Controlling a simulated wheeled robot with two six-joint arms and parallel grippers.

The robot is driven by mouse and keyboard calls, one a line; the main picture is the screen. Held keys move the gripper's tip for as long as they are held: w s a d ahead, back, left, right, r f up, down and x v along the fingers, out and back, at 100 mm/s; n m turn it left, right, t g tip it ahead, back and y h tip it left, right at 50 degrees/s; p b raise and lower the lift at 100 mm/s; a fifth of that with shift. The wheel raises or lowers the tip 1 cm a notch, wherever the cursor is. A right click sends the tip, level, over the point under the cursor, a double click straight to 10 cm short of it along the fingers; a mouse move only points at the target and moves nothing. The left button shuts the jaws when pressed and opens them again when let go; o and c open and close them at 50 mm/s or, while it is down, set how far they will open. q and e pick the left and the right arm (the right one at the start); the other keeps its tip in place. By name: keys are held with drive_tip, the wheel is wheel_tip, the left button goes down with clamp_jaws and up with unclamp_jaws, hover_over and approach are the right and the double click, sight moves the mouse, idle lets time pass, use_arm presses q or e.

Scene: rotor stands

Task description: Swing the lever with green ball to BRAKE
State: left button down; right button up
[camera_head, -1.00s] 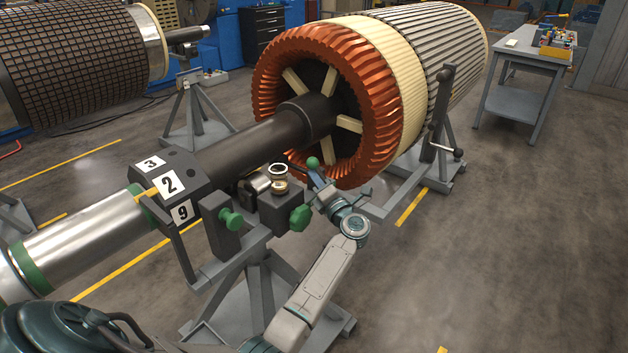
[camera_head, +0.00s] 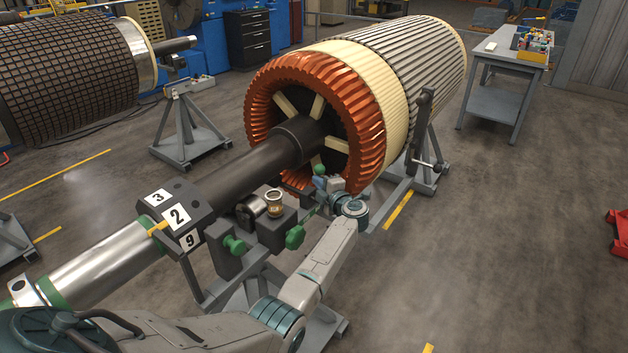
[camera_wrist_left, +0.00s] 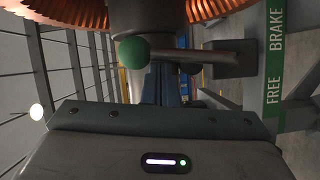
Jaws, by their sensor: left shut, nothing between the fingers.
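The lever's green ball (camera_head: 320,169) shows just above my left gripper (camera_head: 326,187), in front of the copper winding. In the left wrist view the ball (camera_wrist_left: 133,53) is at the end of a grey lever rod (camera_wrist_left: 195,56), which runs right to a dark block. A green strip (camera_wrist_left: 274,60) beyond the block reads FREE lower and BRAKE above. Which word the lever stands at is not clear. My left gripper (camera_wrist_left: 165,88) is shut and empty, close to the ball; contact cannot be told. My right gripper is out of view.
A workbench (camera_head: 500,80) is at the back right.

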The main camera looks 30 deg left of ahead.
use_arm(q)
drive_tip(key=shift+m+g, duration=0.3)
drive_tip(key=shift+m, duration=0.3)
drive_tip(key=w, duration=0.4)
drive_tip(key=shift+w+d+f, duration=0.1)
drive_tip(key=shift+d+f, duration=0.05)
drive_tip(key=shift+d, duration=0.05)
